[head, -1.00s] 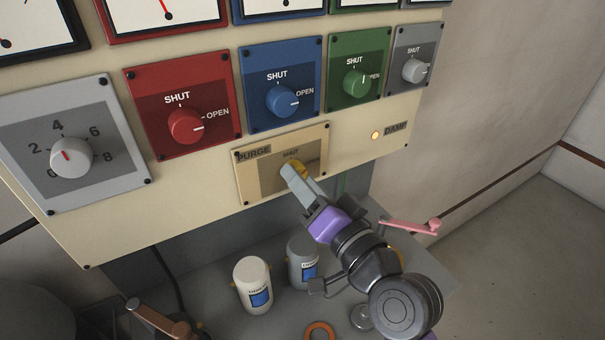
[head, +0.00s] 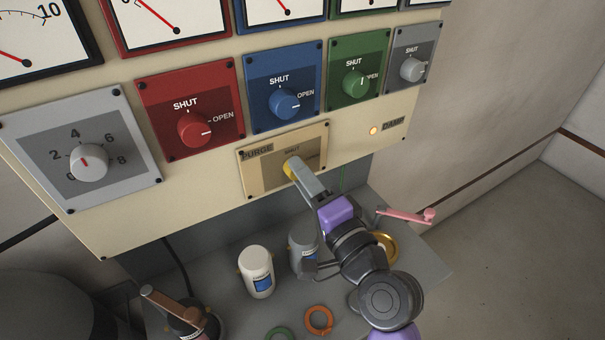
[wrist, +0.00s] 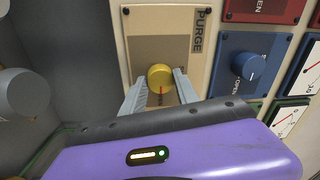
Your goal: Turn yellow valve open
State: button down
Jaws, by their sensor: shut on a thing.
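The yellow valve (wrist: 160,76) is a round knob on the tan PURGE plate (head: 262,181), low on the cream panel. In the wrist view it sits between the fingertips of my gripper (wrist: 160,90), with a red pointer line on its near side. My gripper (head: 296,170) is shut on the knob in the head view too, where its fingers hide most of the yellow. The word SHUT shows above the knob. The OPEN mark at its right is too faint to read.
Red (head: 195,129), blue (head: 285,104) and green (head: 355,84) knobs sit above the plate. A grey dial (head: 88,162) is at left. A lamp (head: 373,131) glows. Below, a white bottle (head: 257,271), an orange ring (head: 319,320) and a pink crank (head: 405,216) are on the bench.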

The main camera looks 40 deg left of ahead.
dwell(0.3)
jog(key=c, duration=0.9)
grip_release()
jog(key=shift+d, duration=0.1)
jog(key=b+v, duration=0.2)
jog(key=v, duration=0.5)
jog(key=shift+s+d+f, duration=0.1)
jog(key=shift+s+d, duration=0.05)
jog(key=shift+d, duration=0.15)
